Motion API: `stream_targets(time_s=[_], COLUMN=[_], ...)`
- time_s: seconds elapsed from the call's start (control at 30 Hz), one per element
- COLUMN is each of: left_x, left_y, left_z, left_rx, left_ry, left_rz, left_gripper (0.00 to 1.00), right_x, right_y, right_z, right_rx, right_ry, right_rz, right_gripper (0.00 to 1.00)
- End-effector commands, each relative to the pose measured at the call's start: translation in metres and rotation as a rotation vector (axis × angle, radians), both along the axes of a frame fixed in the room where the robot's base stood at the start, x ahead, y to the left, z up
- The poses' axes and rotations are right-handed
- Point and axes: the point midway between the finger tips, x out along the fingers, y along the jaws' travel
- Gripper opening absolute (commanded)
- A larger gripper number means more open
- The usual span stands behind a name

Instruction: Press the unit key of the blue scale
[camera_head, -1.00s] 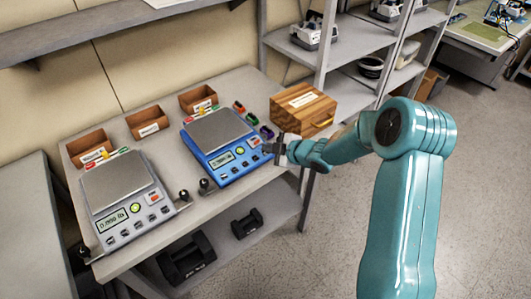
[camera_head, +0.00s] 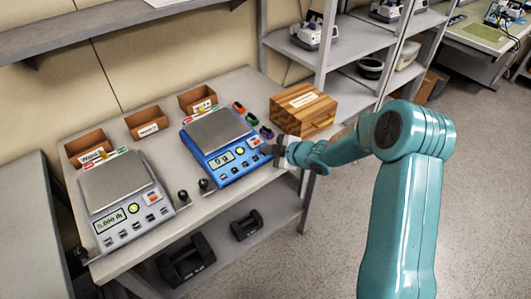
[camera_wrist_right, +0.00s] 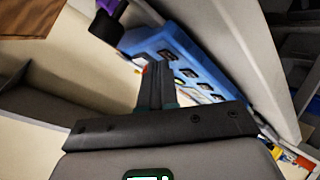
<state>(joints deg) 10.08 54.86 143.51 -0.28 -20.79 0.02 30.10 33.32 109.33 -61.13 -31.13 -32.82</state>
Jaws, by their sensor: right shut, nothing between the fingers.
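The blue scale (camera_head: 232,165) stands on the bench with a grey weighing plate (camera_head: 216,131). Its lit display (camera_head: 222,160) appears to read "0 g". It has a yellow-green round button, a red one, and a row of dark keys along its front edge. My right gripper (camera_head: 268,149) is shut and empty at the scale's right front corner. In the right wrist view, my shut fingers (camera_wrist_right: 157,70) point toward the blue housing (camera_wrist_right: 158,42), beside the row of dark keys (camera_wrist_right: 190,72). I cannot tell whether they touch. My left gripper is not in view.
A grey scale (camera_head: 120,200) stands to the left. Brown bins (camera_head: 147,124) line the back. A wooden box (camera_head: 303,108) sits on the right.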

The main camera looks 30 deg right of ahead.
Motion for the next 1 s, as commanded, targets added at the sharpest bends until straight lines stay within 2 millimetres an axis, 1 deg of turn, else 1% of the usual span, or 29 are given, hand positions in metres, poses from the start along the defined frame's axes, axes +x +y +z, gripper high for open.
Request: stream_targets(time_s=[0.37,0.7,1.0], left_x=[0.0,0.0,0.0], left_y=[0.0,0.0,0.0], left_z=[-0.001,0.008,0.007], left_rx=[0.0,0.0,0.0], left_ry=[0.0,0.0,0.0], left_rz=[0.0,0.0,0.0], left_gripper=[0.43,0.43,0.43], right_x=[0.0,-0.003,-0.004], right_y=[0.0,-0.001,0.0], right_z=[-0.001,0.013,0.013], right_rx=[0.0,0.0,0.0], right_ry=[0.001,0.001,0.001], right_rz=[0.001,-0.001,-0.001], right_gripper=[0.0,0.0,0.0])
